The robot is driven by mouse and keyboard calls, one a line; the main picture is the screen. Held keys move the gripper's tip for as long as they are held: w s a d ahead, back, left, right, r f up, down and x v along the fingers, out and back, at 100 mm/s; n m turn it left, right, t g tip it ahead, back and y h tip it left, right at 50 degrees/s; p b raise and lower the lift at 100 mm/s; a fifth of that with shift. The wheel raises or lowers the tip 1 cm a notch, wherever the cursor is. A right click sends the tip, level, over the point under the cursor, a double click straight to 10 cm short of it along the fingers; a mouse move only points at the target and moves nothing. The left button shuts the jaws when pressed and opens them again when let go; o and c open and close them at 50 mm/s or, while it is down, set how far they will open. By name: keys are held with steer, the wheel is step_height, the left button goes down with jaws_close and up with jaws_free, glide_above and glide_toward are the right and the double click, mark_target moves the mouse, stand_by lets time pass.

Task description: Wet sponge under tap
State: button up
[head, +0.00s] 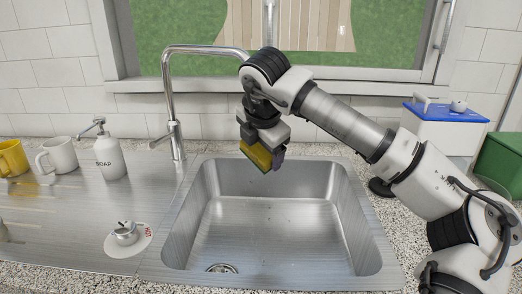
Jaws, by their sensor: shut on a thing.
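A yellow sponge with a darker green face (256,156) is held in my gripper (262,152) above the back part of the sink. My gripper is shut on it and points down. The chrome tap (172,100) rises behind the sink's left back corner, and its arched spout reaches right toward my wrist. My wrist hides the end of the spout, so I cannot tell whether water runs or how the sponge lies to the outlet. The steel sink (275,225) looks empty, with a drain (221,268) at its front left.
On the steel drainboard (70,215) at left stand a white soap bottle (109,158), a white mug (58,155), a yellow mug (12,158) and a small metal item (124,233) on a white disc. A blue-topped white box (445,128) and a green box (500,160) are at right.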

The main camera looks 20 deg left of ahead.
steer(key=s+d+b, duration=0.2)
steer(key=s+b, duration=0.1)
steer(key=s, duration=0.3)
steer(key=shift+d, duration=0.15)
steer(key=shift+s, duration=0.1)
stand_by(1.3)
steer(key=s+d+r, duration=0.2)
steer(key=s+r, duration=0.2)
steer(key=shift+s, duration=0.3)
stand_by(0.6)
step_height(320, 180, up, 2)
steer(key=p, duration=0.2)
steer(key=shift+r+p, duration=0.2)
steer(key=shift+p, duration=0.1)
